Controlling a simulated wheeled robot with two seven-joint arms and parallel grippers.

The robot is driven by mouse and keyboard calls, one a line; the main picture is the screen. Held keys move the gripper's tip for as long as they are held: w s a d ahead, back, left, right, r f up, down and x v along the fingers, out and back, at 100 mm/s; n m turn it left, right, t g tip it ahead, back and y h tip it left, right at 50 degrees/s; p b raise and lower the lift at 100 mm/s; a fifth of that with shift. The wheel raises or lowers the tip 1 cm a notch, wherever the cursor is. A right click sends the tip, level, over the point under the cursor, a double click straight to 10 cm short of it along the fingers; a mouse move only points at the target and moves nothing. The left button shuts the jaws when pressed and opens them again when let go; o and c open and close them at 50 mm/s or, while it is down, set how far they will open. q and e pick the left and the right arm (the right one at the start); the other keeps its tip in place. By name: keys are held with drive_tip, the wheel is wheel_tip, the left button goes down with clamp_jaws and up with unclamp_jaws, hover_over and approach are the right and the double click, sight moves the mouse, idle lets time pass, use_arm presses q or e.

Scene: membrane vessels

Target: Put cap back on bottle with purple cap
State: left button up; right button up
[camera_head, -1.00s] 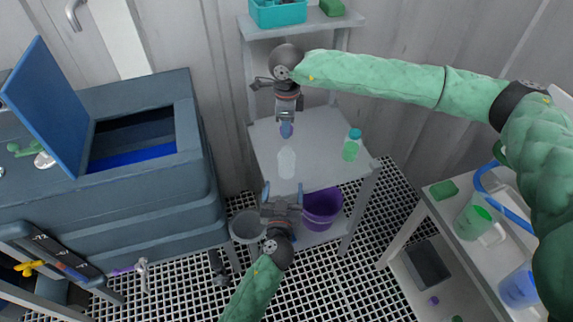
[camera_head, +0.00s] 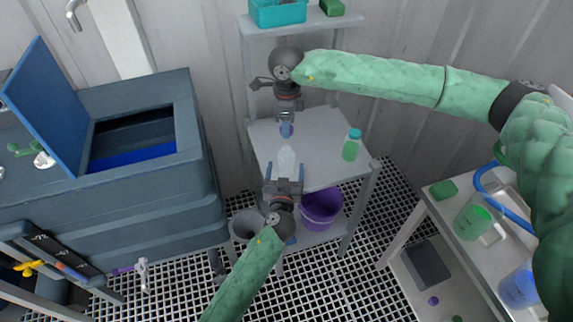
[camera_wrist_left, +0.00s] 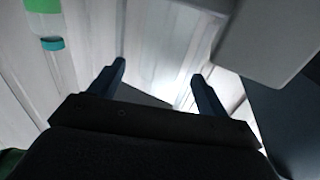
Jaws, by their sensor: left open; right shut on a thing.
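The purple-blue cap (camera_head: 287,130) is in the jaws of my right gripper (camera_head: 287,123), above the back part of the shelf top. A clear, whitish bottle (camera_head: 286,158) with no cap stands upright on the grey shelf top (camera_head: 325,145), a little in front of and below the cap. The cap and bottle are apart. My left gripper (camera_head: 284,170) is open, its fingers pointing at the bottle from the front. Its fingers also show in the left wrist view (camera_wrist_left: 158,85), with nothing visible between them. I cannot make out the clear bottle there.
A green bottle with a teal cap (camera_head: 351,146) stands to the right on the shelf top; it also shows in the left wrist view (camera_wrist_left: 52,25). A purple bucket (camera_head: 322,207) sits on the lower shelf. A blue bin (camera_head: 150,225) stands left. The upper shelf holds a teal box (camera_head: 278,14).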

use_arm(q)
drive_tip(key=shift+w+d, duration=0.1)
drive_tip(key=shift+w, duration=2.15)
drive_tip(key=c, duration=1.5)
use_arm(e)
hover_over(286, 148)
drive_tip(key=shift+s+d+f, duration=0.1)
drive_tip(key=shift+f, duration=2.35)
drive_tip(key=shift+f, duration=0.2)
drive_tip(key=shift+f, duration=0.7)
drive_tip(key=shift+f, duration=0.55)
